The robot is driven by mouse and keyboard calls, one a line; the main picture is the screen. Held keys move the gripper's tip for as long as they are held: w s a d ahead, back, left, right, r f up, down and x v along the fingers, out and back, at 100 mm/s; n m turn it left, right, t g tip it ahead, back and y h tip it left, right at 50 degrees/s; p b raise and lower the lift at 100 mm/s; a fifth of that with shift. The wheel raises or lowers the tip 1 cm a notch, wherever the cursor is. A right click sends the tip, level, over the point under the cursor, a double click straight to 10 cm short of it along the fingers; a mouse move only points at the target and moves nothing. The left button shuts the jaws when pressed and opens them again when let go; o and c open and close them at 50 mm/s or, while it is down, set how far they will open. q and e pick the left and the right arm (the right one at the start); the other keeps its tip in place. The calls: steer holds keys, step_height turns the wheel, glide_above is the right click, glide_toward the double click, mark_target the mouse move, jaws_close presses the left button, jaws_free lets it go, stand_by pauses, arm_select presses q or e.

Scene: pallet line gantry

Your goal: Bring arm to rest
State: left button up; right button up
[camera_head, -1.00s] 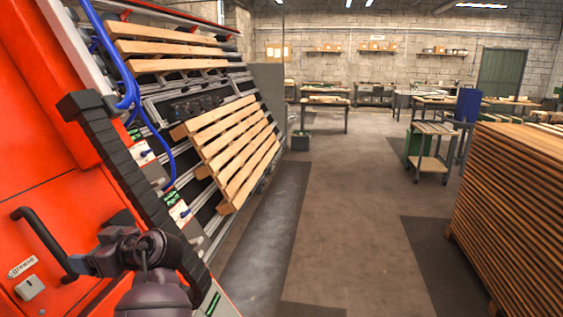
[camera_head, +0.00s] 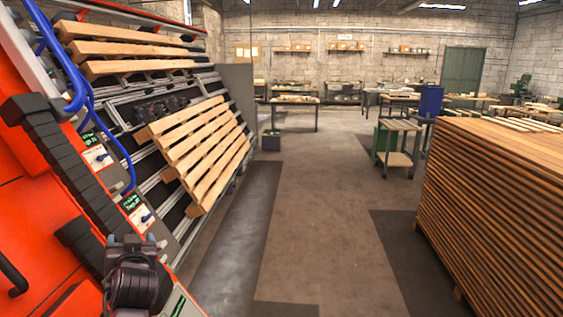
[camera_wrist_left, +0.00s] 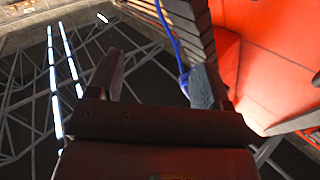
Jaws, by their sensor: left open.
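My left arm (camera_head: 135,275) shows its dark end at the bottom left of the head view, in front of the red machine. My left gripper (camera_wrist_left: 157,82) shows in the left wrist view with its two fingers spread and nothing between them. The fingers point up towards the ceiling, and a blue cable and red panel are behind the right finger. In the head view the fingertips are not clearly told apart. My right arm and gripper are in neither view.
The red machine (camera_head: 40,215) with a black cable chain (camera_head: 62,165) is close at the left. A slatted wooden pallet (camera_head: 200,150) leans on its sloped frame. A tall timber stack (camera_head: 500,190) stands at right. The floor (camera_head: 320,215) between is clear.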

arm_select(q)
steer(key=s+d+f+m+t+h, duration=0.1)
steer(key=s+d+f+m+h, duration=0.15)
steer(key=s+f+h, duration=0.4)
steer(key=s+d+f+m+h, duration=0.15)
steer(key=s+d+f, duration=0.25)
steer(key=f, duration=0.6)
steer(key=s+f+g+b, duration=0.1)
steer(key=s+f+g, duration=0.3)
steer(key=s+f, duration=1.1)
steer(key=s, duration=0.3)
steer(key=shift+s+a, duration=0.25)
steer(key=shift+s, duration=0.05)
steer(key=shift+a+f, duration=0.1)
